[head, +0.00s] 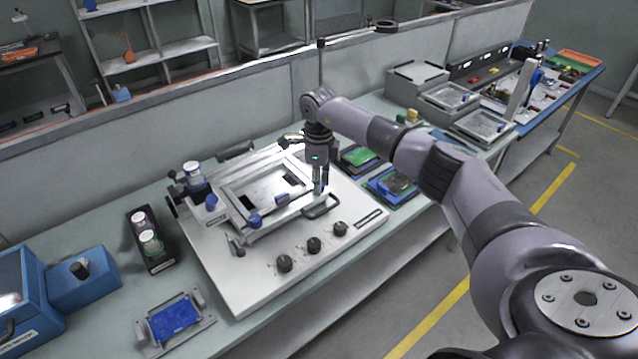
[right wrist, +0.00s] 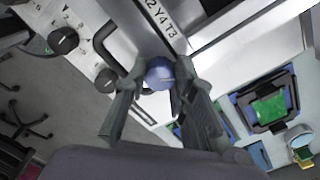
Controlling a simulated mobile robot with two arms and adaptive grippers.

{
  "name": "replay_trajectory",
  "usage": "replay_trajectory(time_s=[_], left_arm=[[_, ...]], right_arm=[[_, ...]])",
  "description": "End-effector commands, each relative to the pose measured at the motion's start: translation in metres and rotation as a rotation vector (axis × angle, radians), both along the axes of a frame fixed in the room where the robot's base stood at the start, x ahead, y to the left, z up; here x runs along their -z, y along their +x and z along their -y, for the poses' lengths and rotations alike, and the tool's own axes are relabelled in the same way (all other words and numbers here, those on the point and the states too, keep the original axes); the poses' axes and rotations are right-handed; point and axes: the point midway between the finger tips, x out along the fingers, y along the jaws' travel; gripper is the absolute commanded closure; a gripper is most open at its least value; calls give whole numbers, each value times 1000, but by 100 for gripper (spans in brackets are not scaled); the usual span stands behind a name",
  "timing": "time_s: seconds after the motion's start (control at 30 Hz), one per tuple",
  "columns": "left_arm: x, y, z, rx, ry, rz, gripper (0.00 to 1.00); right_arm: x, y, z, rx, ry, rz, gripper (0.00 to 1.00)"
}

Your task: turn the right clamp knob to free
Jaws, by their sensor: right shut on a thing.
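The right clamp knob (right wrist: 158,71) is a round blue knob between the fingertips of my right gripper in the right wrist view. My right gripper (right wrist: 157,83) is shut on it, one finger on each side. In the head view my right gripper (head: 319,190) points down at the right front corner of the printer's frame (head: 232,190), and the knob is largely hidden there. Other blue knobs show on the frame's front (head: 254,221) and left side (head: 211,201). My left gripper is not in view.
Black dials (head: 314,244) and a black handle (head: 321,206) are on the white base plate in front. Green boards in blue-black holders (head: 392,186) lie to the right. A blue board in a grey fixture (head: 174,318) lies front left.

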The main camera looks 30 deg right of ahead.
Motion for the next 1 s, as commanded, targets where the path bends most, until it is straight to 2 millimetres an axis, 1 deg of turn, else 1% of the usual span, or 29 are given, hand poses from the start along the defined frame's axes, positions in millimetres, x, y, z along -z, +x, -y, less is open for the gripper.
replay_trajectory(time_s=[0.2,0.6,0.8,1.0], left_arm=[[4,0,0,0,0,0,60],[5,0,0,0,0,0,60],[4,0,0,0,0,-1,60],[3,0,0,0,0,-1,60]], right_arm=[[-1,1,1,208,-2,3,100],[-2,1,1,584,0,4,100],[-2,1,1,749,-1,4,100],[-2,1,1,872,0,3,100]])
